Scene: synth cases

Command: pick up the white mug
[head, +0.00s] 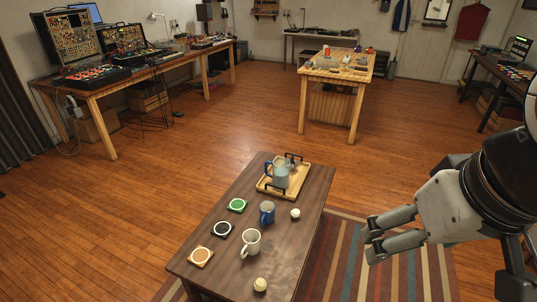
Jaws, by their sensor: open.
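The white mug (251,243) stands upright on the dark wooden low table (235,276), near its front middle. Its handle points to the lower left. My gripper (368,243) is open and empty, to the right of the table and over the striped rug. It is clearly apart from the white mug, with its fingers pointing left towards the table.
A blue mug (267,213) stands just behind the white mug. Coasters in green (237,205), black (222,229) and orange (201,256) lie along the left. Small pale round things (260,284) sit in front and at right. A wooden tray (299,185) holds a grey-blue pitcher (281,174).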

